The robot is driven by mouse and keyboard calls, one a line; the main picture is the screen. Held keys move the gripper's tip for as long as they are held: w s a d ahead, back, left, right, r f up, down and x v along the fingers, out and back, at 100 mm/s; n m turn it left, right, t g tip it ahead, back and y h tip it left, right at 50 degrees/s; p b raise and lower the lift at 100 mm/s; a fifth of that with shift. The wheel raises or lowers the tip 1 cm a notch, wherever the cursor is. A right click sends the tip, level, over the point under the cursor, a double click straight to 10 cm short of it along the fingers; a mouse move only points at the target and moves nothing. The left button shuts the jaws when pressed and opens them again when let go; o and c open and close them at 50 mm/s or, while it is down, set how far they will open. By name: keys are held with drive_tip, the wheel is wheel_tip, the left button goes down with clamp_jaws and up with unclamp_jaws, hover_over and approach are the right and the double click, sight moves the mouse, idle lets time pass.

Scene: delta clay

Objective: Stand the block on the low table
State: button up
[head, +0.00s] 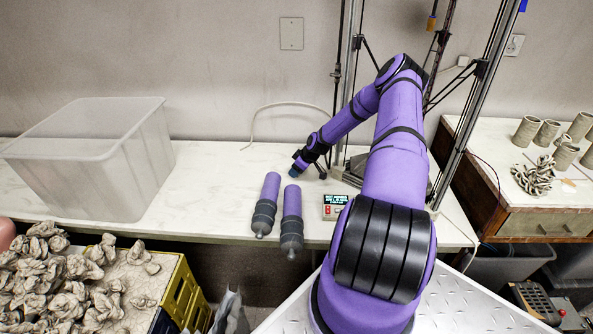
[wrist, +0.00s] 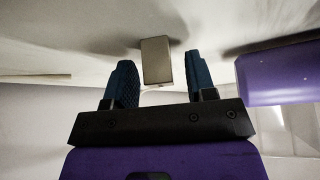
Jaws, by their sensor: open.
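A plain grey-brown rectangular block (wrist: 156,60) shows just beyond and between my fingertips in the wrist view, with a gap on each side. A shadow lies around it on the pale surface. Whether it is upright or lying I cannot tell. My gripper (wrist: 158,57) is open and empty, with blue ridged fingers. In the head view my gripper (head: 297,168) reaches down over the white marble-topped table (head: 215,205). I cannot make out the block in the head view.
Two purple-and-grey cylinders (head: 269,200) (head: 291,215) lie near the table's front edge, left of a small display box (head: 334,206). A translucent bin (head: 90,165) stands at left. A thin cable (head: 280,104) runs behind. The tabletop between bin and cylinders is clear.

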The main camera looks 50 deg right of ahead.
drive_tip(key=v, duration=1.2)
drive_tip(key=s+a+r+g+h, duration=0.2)
drive_tip(key=a+r, duration=1.1)
drive_tip(key=r, duration=0.4)
drive_tip(key=s+a+r+g+h, duration=0.1)
drive_tip(key=s+a+r+h, duration=0.1)
drive_tip(key=a+r, duration=1.25)
drive_tip(key=s+a+r+m, duration=0.1)
drive_tip(key=s+a+r, duration=0.3)
drive_tip(key=s, duration=0.4)
drive_tip(key=s+a+r+m+t+y, duration=0.1)
drive_tip(key=s+a+r, duration=0.4)
drive_tip(key=s, duration=0.4)
drive_tip(key=s+a+r+m+t+y, duration=0.1)
drive_tip(key=s+a+r, duration=0.4)
drive_tip(key=s, duration=0.3)
drive_tip(key=shift+s+a+m, duration=0.2)
drive_tip(key=shift+a+m, duration=0.1)
drive_tip(key=shift+a, duration=0.4)
drive_tip(key=shift+r, duration=0.1)
